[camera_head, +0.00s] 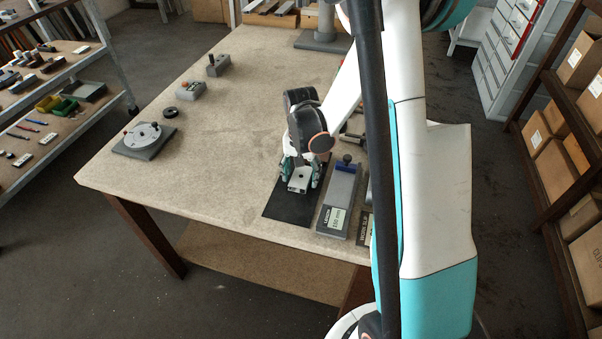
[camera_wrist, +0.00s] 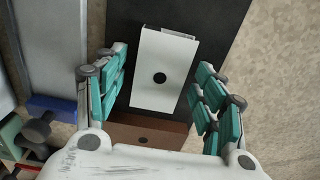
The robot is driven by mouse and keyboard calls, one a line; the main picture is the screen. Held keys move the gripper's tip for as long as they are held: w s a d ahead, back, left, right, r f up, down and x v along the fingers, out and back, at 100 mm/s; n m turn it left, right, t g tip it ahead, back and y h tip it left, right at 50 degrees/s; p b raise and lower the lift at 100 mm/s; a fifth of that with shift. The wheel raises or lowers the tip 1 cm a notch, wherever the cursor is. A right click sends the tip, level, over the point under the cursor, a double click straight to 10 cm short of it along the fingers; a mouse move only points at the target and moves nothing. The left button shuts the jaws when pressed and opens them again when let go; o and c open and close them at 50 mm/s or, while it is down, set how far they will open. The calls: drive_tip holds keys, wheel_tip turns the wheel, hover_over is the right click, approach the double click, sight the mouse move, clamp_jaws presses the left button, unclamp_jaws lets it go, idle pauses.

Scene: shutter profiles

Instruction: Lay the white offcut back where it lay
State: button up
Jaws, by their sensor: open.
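The white offcut (camera_wrist: 165,60), a short hollow profile with a dark round hole in its face, is over the black mat (camera_wrist: 228,15). In the head view the white offcut (camera_head: 298,184) shows at my gripper's tips above the black mat (camera_head: 285,211). My gripper (camera_wrist: 165,88) is open, with teal finger pads on both sides of the offcut and gaps between. In the head view my gripper (camera_head: 301,172) points down. A brown piece (camera_wrist: 150,132) with a dark hole lies beside the offcut, nearer my palm. I cannot tell whether the offcut rests fully on the mat.
A grey fixture (camera_head: 336,208) with a blue part and a label stands right of the mat. A round dial fixture (camera_head: 145,138), a black ring (camera_head: 170,112) and small grey blocks (camera_head: 190,90) stand further left. The table's middle left is clear.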

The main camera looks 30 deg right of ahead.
wheel_tip(320, 180, up, 12)
drive_tip(key=p, duration=0.3)
drive_tip(key=shift+r, duration=0.15)
idle(0.6)
